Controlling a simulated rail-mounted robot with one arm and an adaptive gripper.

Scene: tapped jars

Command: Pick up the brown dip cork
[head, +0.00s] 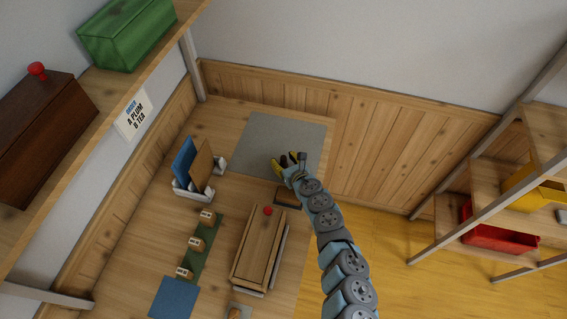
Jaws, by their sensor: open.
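I cannot make out a brown dip cork for certain. A flat brown thing (286,198) with a dark edge lies just below my gripper, partly hidden by my arm. My gripper (286,164), with yellow and dark fingers, is open over the right part of the grey mat (262,137). I see nothing between its fingers.
A long wooden box (257,245) with a red knob stands left of my arm. Several small blocks stand on a green strip (204,254), with a blue mat (174,298) below. A white rack (190,192) holds blue and brown boards. A shelf (120,98) overhangs upper left.

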